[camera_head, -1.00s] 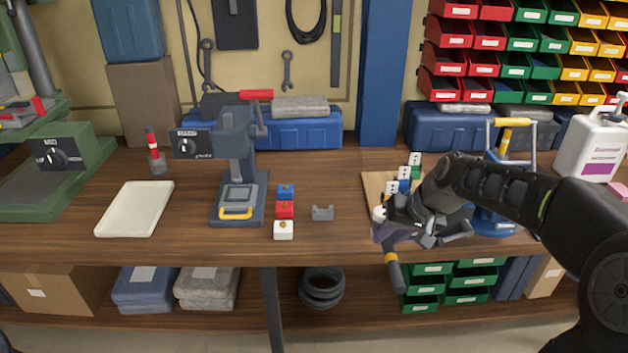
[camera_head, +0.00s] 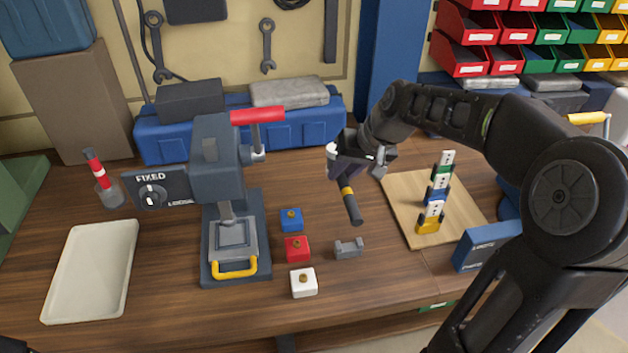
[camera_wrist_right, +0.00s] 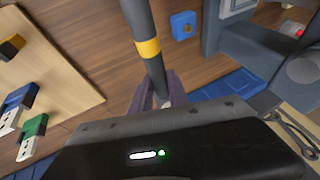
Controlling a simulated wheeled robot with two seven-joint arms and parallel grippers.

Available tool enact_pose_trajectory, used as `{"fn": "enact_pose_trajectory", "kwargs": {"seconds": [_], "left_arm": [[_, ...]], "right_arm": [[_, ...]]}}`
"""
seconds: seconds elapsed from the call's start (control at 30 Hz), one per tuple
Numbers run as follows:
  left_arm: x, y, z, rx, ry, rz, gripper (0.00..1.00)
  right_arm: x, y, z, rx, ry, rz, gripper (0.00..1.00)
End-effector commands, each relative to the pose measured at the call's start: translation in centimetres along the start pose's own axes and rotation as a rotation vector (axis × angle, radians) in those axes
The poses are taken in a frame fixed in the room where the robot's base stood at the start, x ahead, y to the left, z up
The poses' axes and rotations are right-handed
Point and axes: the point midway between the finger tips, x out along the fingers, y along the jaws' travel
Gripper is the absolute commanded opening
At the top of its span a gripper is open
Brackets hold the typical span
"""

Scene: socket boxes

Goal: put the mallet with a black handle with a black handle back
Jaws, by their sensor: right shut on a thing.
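The mallet (camera_head: 350,207) has a black handle with a yellow band, and a whitish end shows beside the gripper. My right gripper (camera_head: 350,174) is shut on it and holds it above the table, handle slanting down toward the front. In the right wrist view the handle (camera_wrist_right: 138,18) runs up from between the purple fingers (camera_wrist_right: 160,95); the mallet's head is mostly hidden there. A small grey notched cradle (camera_head: 348,248) stands on the table below and in front of the handle's end.
Blue (camera_head: 291,220), red (camera_head: 297,249) and white (camera_head: 303,283) blocks stand left of the cradle, beside a press (camera_head: 218,165). A wooden board (camera_head: 400,205) with a block stack (camera_head: 436,195) and a blue box (camera_head: 487,246) are on the right. A white tray (camera_head: 62,300) lies left.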

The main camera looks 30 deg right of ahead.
Motion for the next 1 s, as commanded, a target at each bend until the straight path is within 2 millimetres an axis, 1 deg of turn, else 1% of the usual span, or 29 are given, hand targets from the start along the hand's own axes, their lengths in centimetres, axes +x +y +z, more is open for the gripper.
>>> {"fn": "enact_pose_trajectory", "kwargs": {"seconds": [0.37,0.47,0.57,0.8,0.9,1.0], "left_arm": [[0.0,0.0,0.1,0.0,-0.002,0.0,0.46],[0.0,0.0,0.1,0.0,-0.001,0.0,0.46],[-0.1,0.0,0.0,0.0,-0.001,0.0,0.46],[-0.1,0.1,0.0,0.0,-0.001,0.0,0.46],[-0.1,0.1,0.0,0.0,-0.001,0.0,0.46],[-0.1,0.1,0.0,0.0,-0.001,0.0,0.46]], "right_arm": [[-0.1,0.0,-0.1,0.0,0.003,0.0,0.0],[0.2,0.1,0.0,0.0,0.001,0.0,0.0],[1.2,0.4,0.5,0.001,-0.002,-0.001,0.0],[4.7,1.6,1.9,0.002,-0.001,0.0,0.0],[5.4,1.9,2.1,0.0,0.001,-0.001,0.0],[5.5,1.9,2.1,-0.001,0.004,0.0,0.0]]}}
